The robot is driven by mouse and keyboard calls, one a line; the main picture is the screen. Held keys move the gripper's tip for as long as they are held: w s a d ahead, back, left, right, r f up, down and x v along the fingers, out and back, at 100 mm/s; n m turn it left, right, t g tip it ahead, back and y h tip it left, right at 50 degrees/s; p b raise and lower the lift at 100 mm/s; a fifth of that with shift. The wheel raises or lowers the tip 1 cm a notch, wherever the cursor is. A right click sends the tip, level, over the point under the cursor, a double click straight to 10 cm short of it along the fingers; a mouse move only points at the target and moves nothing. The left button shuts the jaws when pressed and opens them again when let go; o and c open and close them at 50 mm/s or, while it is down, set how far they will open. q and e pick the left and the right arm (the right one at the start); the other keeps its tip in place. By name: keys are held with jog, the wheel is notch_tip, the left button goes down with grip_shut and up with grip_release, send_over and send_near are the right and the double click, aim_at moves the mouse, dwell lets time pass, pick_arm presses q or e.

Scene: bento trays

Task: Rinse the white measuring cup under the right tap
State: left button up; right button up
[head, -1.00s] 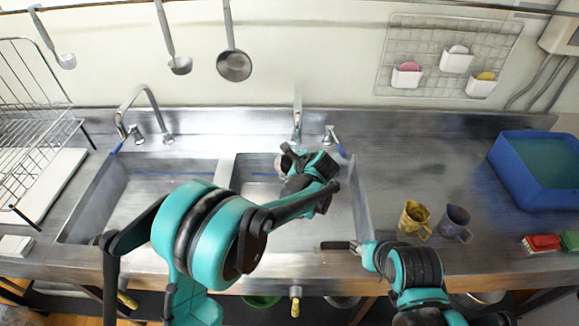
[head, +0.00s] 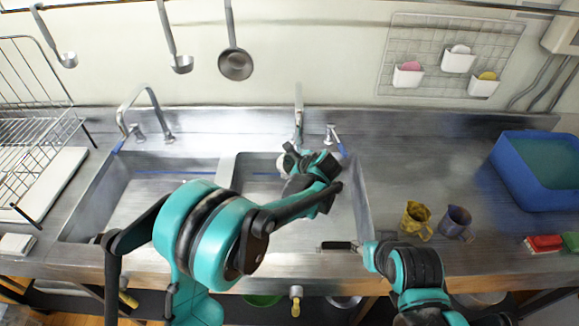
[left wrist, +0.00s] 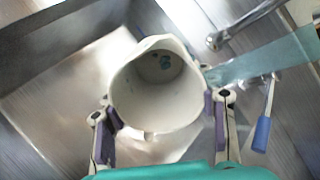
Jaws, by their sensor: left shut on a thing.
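My left gripper (left wrist: 162,125) is shut on the white measuring cup (left wrist: 165,110), with one finger on each side of it. In the left wrist view I look down into the cup, where bluish spots show on the bottom. In the head view the cup (head: 283,163) is mostly hidden by my left gripper (head: 293,160), over the right basin by the right tap (head: 298,112). A pale blue-green band (left wrist: 262,60) runs up to the cup's right side; I cannot tell whether it is water. My right gripper (head: 338,246) is at the basin's front edge; its opening is unclear.
A blue-handled tap lever (head: 338,141) stands right of the spout. A yellow mug (head: 415,220) and a grey mug (head: 454,222) stand on the right counter. A blue tub (head: 535,182) is farther right. The left basin (head: 150,180) is clear.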

pick_arm(q)
jog(key=shift+a, duration=0.2)
jog(key=s+a, duration=0.1)
jog(key=s, duration=0.6)
jog(key=shift+s+a, duration=0.25)
jog(key=shift+s, duration=0.15)
jog(key=shift+r, duration=0.1)
dwell(1.3)
jog(key=s+r+p, duration=0.2)
jog(key=s+r, duration=0.1)
jog(key=s, duration=0.2)
jog(key=shift+a+r+p, duration=0.4)
jog(key=shift+a, duration=0.05)
